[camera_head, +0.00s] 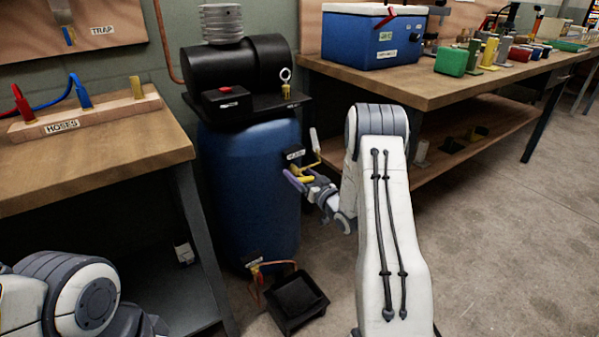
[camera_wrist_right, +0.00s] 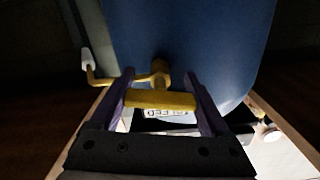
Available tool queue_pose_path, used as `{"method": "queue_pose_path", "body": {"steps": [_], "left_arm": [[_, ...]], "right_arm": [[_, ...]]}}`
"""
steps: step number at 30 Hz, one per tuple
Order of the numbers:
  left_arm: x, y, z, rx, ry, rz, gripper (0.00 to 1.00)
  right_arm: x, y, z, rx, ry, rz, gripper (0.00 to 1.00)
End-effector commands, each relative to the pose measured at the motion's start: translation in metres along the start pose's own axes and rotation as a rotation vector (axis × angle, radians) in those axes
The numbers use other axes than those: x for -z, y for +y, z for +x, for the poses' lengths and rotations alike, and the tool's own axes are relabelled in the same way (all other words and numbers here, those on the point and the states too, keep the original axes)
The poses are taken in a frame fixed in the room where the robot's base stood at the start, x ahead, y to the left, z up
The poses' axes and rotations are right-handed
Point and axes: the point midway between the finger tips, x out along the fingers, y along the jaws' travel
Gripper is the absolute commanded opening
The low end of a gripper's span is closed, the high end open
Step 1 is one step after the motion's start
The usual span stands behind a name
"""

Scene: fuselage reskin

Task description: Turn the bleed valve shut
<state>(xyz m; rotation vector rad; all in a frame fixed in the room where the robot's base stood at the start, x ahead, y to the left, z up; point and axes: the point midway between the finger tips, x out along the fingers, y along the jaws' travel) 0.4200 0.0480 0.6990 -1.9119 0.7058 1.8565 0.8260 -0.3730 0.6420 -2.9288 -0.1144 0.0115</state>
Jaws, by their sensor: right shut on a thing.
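The bleed valve is a yellow fitting on the side of a blue tank (camera_head: 225,190). In the right wrist view its yellow crossbar handle (camera_wrist_right: 160,99) lies between my purple fingers, with a white label, partly hidden, reading like BLEED just beyond. A thin yellow arm (camera_wrist_right: 105,79) with a white tip runs out to the left from the valve's stem. My right gripper (camera_head: 301,178) is at the tank's right side, shut on the crossbar handle; in the head view it partly hides the valve. My left gripper is out of view; only part of my left arm shows at lower left.
A black compressor (camera_head: 225,65) sits on the tank. A black tray (camera_head: 296,300) and a small lower valve (camera_head: 254,262) are at its foot. A workbench with a hoses board (camera_head: 100,112) stands left; a long bench with a blue cooler (camera_head: 372,42) stands right. Open floor lies right.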

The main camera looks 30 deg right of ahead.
Motion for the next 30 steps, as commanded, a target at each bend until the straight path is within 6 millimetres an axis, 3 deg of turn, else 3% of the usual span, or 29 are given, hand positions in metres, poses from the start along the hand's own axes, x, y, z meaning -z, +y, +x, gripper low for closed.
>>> {"method": "queue_pose_path", "body": {"steps": [30], "left_arm": [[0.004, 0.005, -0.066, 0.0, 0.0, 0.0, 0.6]], "right_arm": [[0.0, 0.002, -0.001, -0.003, -0.002, 0.962, 0.24]]}}
